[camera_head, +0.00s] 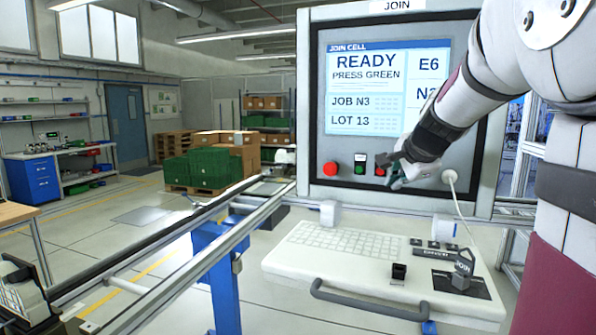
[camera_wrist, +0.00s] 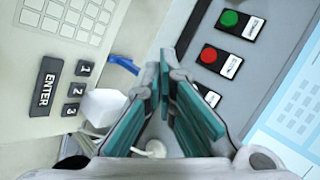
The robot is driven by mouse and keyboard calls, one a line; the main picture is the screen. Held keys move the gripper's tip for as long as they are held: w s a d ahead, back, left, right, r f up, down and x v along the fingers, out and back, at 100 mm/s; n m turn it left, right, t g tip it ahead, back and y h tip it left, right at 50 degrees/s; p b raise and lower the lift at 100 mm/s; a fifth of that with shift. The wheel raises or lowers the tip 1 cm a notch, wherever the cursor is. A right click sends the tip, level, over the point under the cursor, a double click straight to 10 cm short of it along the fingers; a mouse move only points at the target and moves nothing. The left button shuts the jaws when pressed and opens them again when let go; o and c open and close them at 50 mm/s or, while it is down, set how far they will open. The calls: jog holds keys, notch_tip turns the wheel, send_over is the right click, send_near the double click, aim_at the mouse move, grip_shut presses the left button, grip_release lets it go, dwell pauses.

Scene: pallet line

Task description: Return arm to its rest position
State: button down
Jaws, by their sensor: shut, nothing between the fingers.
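My gripper (camera_head: 394,173) is in front of the lower part of the JOIN panel (camera_head: 483,170), just right of a small red button (camera_head: 380,171). In the wrist view, its teal-padded fingers (camera_wrist: 168,75) are shut with nothing between them. My arm reaches in from the right edge, bent at the elbow, and hides part of the screen (camera_head: 388,90). The screen reads READY, PRESS GREEN, JOB N3, LOT 13. The green button (camera_head: 360,168) shows left of the small red one; the wrist view also shows a green button (camera_wrist: 229,18) and a red button (camera_wrist: 208,54). Contact with the panel cannot be told.
A large red knob (camera_head: 331,168) sits at the panel's left. A cable (camera_head: 462,212) hangs at the right.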

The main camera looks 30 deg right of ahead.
jog(key=s+a+f+n+y, duration=0.15)
jog(key=a+n, duration=0.35)
jog(key=a, duration=0.6)
jog(key=s+a+f+n+y, duration=0.15)
jog(key=a+n, duration=0.35)
jog(key=a, duration=0.7)
jog(key=s+a+f+n+g+y, duration=0.1)
jog(key=s+a+f+n, duration=0.2)
jog(key=s+a+n, duration=0.2)
jog(key=s+a+f+n+g, duration=0.1)
jog(key=s+a+f+n, duration=0.3)
jog(key=s, duration=0.5)
jog(key=a+n, duration=0.2)
jog(key=a, duration=0.1)
jog(key=shift+s+a+n+g+y, duration=0.2)
jog(key=shift+a+n+g+y, duration=0.1)
jog(key=shift+g+y, duration=0.1)
jog(key=shift+d, duration=0.15)
